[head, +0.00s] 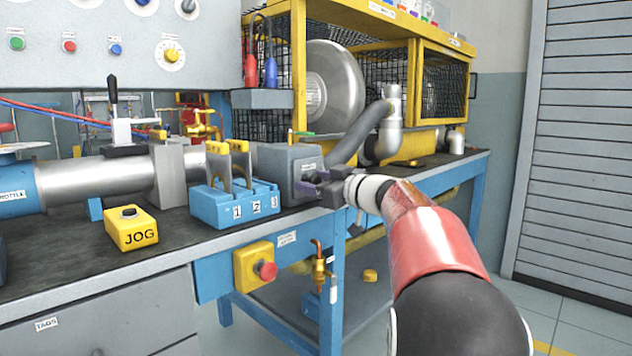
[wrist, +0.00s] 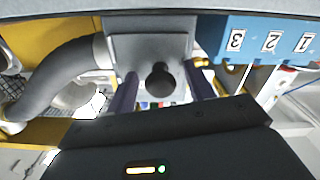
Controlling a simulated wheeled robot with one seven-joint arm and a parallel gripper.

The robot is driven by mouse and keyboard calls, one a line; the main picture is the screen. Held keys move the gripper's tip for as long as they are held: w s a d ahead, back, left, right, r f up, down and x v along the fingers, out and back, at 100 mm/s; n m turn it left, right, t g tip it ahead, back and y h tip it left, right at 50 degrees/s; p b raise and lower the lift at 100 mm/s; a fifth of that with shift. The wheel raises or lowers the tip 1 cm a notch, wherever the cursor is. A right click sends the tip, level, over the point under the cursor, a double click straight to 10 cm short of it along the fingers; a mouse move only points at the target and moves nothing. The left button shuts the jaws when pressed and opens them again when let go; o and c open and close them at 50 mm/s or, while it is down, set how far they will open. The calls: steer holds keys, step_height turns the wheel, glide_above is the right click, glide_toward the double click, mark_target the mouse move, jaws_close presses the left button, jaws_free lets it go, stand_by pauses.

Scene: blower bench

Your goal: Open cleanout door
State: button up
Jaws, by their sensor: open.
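The cleanout door appears to be the front face of the grey box (head: 285,168) on the bench, at the end of the silver pipe. In the wrist view its grey panel (wrist: 150,45) carries a dark round knob (wrist: 160,77). The panel looks flush with the box, though my gripper covers part of it in the head view. My gripper (head: 318,190) is at the box front. In the wrist view its two purple fingers (wrist: 162,88) are apart, one on each side of the knob. Contact with the knob cannot be told.
A blue block (head: 235,205) numbered 1, 2, 3 with yellow-topped parts stands left of the box. A grey hose (head: 358,138) rises behind it to the yellow caged blower (head: 350,80). A yellow box with a red button (head: 254,266) hangs on the bench front. The floor at right is clear.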

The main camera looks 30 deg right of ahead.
jaws_close()
